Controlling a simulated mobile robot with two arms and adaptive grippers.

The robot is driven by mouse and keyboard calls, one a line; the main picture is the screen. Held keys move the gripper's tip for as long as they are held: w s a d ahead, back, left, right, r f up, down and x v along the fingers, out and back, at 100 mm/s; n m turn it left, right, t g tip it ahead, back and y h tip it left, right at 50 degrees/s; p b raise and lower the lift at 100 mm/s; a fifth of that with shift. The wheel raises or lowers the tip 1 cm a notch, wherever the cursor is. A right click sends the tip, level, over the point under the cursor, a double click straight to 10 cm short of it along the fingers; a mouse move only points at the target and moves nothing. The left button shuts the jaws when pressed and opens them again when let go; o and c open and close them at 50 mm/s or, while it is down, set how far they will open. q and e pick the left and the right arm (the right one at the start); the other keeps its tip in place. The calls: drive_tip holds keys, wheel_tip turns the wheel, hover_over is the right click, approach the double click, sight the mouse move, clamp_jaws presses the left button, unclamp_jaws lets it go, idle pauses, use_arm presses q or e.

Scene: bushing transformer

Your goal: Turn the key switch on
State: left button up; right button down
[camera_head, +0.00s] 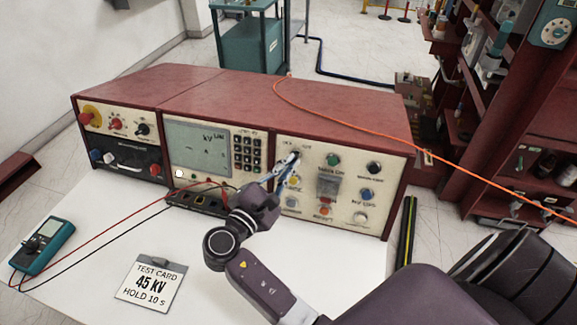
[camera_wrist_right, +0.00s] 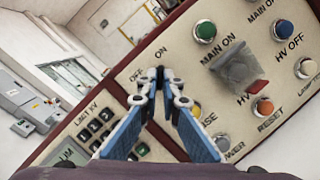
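The key switch (camera_head: 296,157) is at the upper left of the right-hand panel of the red console (camera_head: 340,118). In the right wrist view the dark key (camera_wrist_right: 160,73) stands between the fingertips, beside the OFF and ON labels. My right gripper (camera_head: 287,168) reaches the panel from the front. Its blue fingers (camera_wrist_right: 159,84) close around the key, with their tips almost together. The fingers hide most of the switch, so I cannot tell its exact position. My left gripper is not in view.
A green button (camera_wrist_right: 205,31), a clear guard (camera_wrist_right: 239,70) and other buttons lie right of the key. A keypad (camera_head: 249,152) is on its left. A multimeter (camera_head: 43,246), red and black leads and a test card (camera_head: 151,283) lie on the white table (camera_head: 340,275). An orange cable crosses the console top.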

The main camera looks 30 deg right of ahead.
drive_tip(key=shift+f, duration=0.1)
idle(0.3)
drive_tip(key=c, duration=2.2)
unclamp_jaws()
drive_tip(key=shift+o, duration=0.2)
